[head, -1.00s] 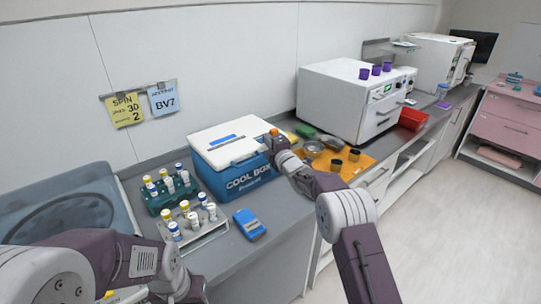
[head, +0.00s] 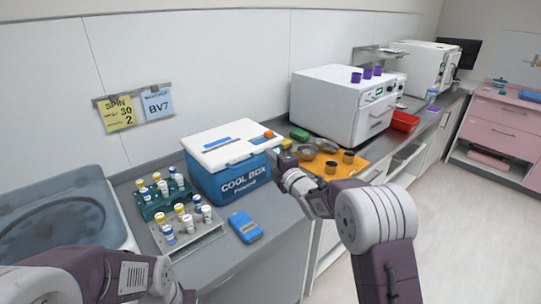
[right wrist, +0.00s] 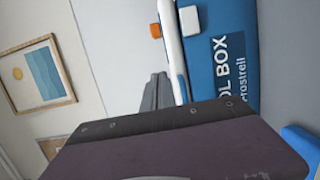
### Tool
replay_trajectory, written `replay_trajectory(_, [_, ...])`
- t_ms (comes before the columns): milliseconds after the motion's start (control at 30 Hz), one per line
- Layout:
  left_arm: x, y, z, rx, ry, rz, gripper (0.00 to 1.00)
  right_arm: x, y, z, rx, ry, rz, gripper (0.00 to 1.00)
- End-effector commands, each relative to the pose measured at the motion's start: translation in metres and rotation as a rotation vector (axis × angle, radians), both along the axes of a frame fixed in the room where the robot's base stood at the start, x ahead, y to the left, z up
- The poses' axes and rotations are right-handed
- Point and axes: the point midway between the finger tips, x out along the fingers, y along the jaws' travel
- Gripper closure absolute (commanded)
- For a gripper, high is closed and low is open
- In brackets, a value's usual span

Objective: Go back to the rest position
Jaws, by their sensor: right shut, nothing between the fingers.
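My right gripper (head: 278,158) is at the right end of the blue cool box (head: 232,182), just below lid height. It is shut and empty; in the right wrist view its grey fingers (right wrist: 155,93) are together beside the box. The white lid (head: 222,150) lies closed on the box. A small orange piece (head: 269,134) shows at the lid's right end, and also in the right wrist view (right wrist: 155,30). My left arm crosses the bottom left corner of the head view; its fingers are out of the picture.
A green rack (head: 150,210) and a grey rack (head: 205,234) of capped vials stand left of the box. A blue device (head: 245,227) lies in front. An orange mat (head: 350,172) with bowls and dark cups, and a white machine (head: 330,110), are to the right.

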Motion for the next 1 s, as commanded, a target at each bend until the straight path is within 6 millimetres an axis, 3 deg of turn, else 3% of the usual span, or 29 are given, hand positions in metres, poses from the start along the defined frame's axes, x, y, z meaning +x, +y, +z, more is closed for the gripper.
replay_trajectory(67, [0.000,0.000,0.005,0.000,0.000,0.000,1.00,0.000,-0.002,0.012,0.001,-0.011,-0.003,1.00])
replay_trajectory(167, [0.000,0.000,0.015,0.000,0.000,0.000,1.00,-0.005,-0.008,0.053,0.005,-0.058,-0.012,1.00])
replay_trajectory(233, [0.000,0.000,0.029,0.000,0.000,0.000,1.00,-0.022,-0.021,0.089,0.015,-0.064,-0.042,1.00])
replay_trajectory(267, [0.000,0.000,0.035,0.000,0.000,0.000,1.00,-0.033,-0.031,0.093,0.027,-0.021,-0.074,1.00])
replay_trajectory(333, [0.000,0.000,0.043,0.000,0.000,0.000,1.00,-0.061,-0.059,0.068,0.128,0.188,-0.175,1.00])
replay_trajectory(467, [0.000,0.000,0.051,0.000,0.000,0.000,1.00,-0.124,-0.093,0.001,0.365,0.564,-0.380,1.00])
replay_trajectory(600, [0.000,0.000,0.055,0.000,0.000,0.000,1.00,-0.218,-0.114,-0.076,0.641,0.956,-0.676,1.00])
replay_trajectory(700, [0.000,0.000,0.054,0.000,0.000,0.000,1.00,-0.290,-0.119,-0.122,0.810,1.189,-0.921,1.00])
replay_trajectory(800, [0.000,0.000,0.054,0.000,0.000,0.000,1.00,-0.347,-0.118,-0.148,0.931,1.350,-1.154,1.00])
replay_trajectory(867, [0.000,0.000,0.054,0.000,0.000,0.000,1.00,-0.371,-0.116,-0.155,1.000,1.407,-1.284,1.00])
replay_trajectory(1000, [0.000,0.000,0.054,0.000,0.000,0.000,1.00,-0.386,-0.116,-0.157,1.091,1.426,-1.419,1.00])
